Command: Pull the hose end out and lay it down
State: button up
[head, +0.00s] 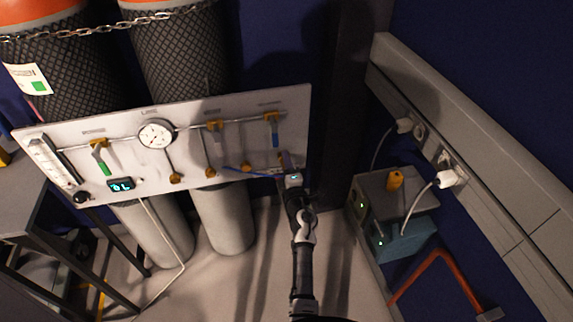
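A thin blue hose (255,173) runs along the lower edge of the white gas panel (125,171), from near the brass fittings toward my gripper. My gripper (285,162) is at the panel's lower right corner, at the right end of the hose. My wrist and the panel crowd that spot, so the fingers are too small to tell open from shut. I cannot tell whether the hose end is between the fingers or seated in a fitting behind them. Brass fittings (210,173) line the panel's lower edge.
The panel carries a round gauge (156,134), valves with green and blue handles, and a small display. Chained gas cylinders stand behind it. A dark table (25,200) is at left. Grey and teal boxes (405,240) with plugged cables stand at right. Some floor below the panel is clear.

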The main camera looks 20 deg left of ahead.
jog(key=shift+c, duration=1.1)
jog(key=o, duration=1.4)
jog(key=v, duration=1.4)
